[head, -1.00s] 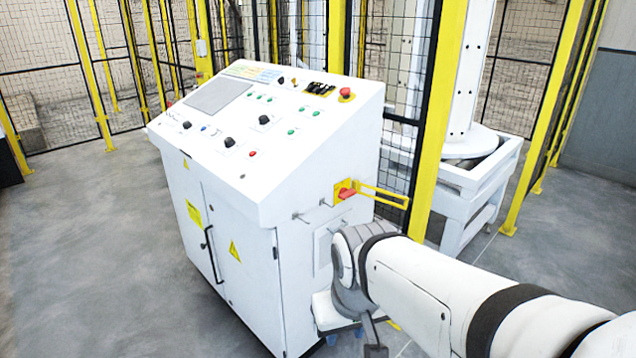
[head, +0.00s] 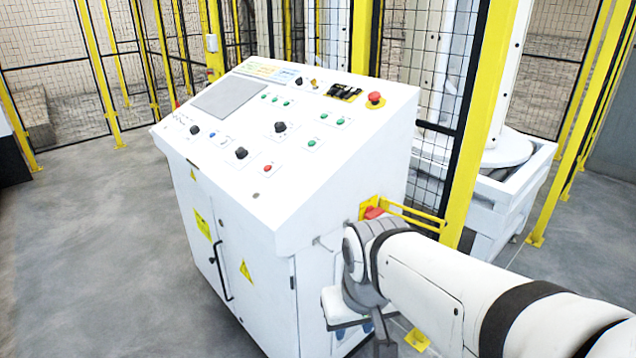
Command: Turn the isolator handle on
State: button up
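The isolator handle (head: 374,212) is red on a yellow plate (head: 364,207). It sits on the right side of the white control cabinet (head: 300,215), below the sloping panel. My arm covers its lower part, so its angle cannot be told. My arm reaches in from the lower right, and its wrist is just below and in front of the handle.
A yellow bracket (head: 418,217) sticks out to the right beside the handle. A yellow post (head: 481,125) and black mesh fence stand behind the cabinet. A white machine frame (head: 500,205) is at right. The grey floor (head: 90,250) at left is clear.

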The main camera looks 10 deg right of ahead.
aim_at(371, 213)
jog(key=z, duration=0.05)
jog(key=i, duration=1)
jog(key=z, duration=0.05)
